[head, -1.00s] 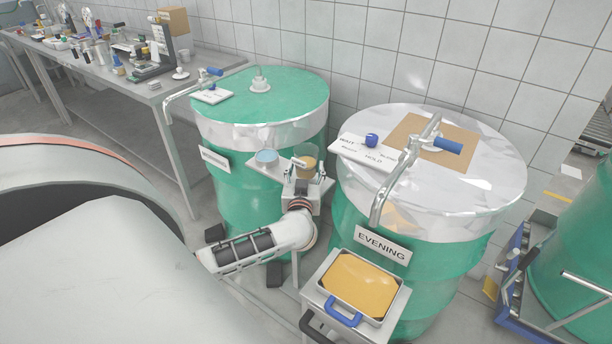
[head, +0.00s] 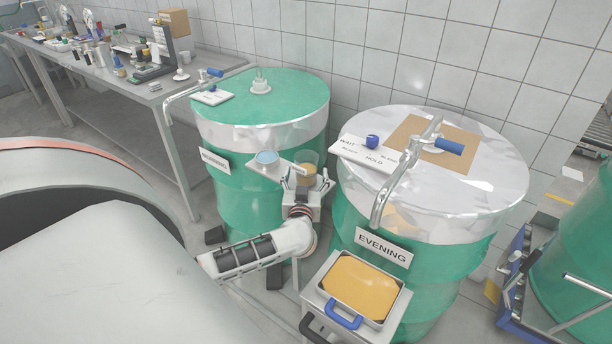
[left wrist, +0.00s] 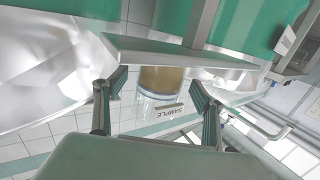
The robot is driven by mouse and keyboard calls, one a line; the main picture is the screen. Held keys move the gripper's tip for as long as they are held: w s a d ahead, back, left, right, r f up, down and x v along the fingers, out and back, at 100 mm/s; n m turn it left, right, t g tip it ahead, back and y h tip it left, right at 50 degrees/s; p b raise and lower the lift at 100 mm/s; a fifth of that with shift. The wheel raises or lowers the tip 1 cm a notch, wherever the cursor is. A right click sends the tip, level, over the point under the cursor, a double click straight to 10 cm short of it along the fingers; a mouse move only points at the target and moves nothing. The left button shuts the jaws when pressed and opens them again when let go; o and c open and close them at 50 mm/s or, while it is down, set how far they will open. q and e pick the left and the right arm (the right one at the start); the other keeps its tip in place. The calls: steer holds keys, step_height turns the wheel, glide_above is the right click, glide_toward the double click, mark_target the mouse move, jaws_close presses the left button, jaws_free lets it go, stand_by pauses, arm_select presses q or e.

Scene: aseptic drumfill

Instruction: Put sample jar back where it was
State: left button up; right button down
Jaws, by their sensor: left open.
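The sample jar (head: 306,164) is a clear jar with amber contents, upright on a small grey shelf (head: 262,171) between the two green drums. In the left wrist view the jar (left wrist: 161,80) appears inverted, with its SAMPLE label readable upside down. My left gripper (head: 302,190) is open just in front of and below the jar. In the left wrist view its two fingers (left wrist: 158,108) are spread, one to each side of the jar with gaps, and neither seems to touch it. My right gripper is not in view.
A blue round lid or dish (head: 267,157) lies on the shelf left of the jar. The EVENING drum (head: 480,190) stands close on the right, the other drum (head: 225,135) behind left. An amber-filled tray (head: 358,287) is at front right. A cluttered bench (head: 200,63) is at the back left.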

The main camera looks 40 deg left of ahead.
arm_select(q)
steer(key=p+v, duration=0.1)
steer(key=v, duration=1.1)
steer(key=shift+p, duration=0.4)
steer(key=shift+d+f, duration=0.1)
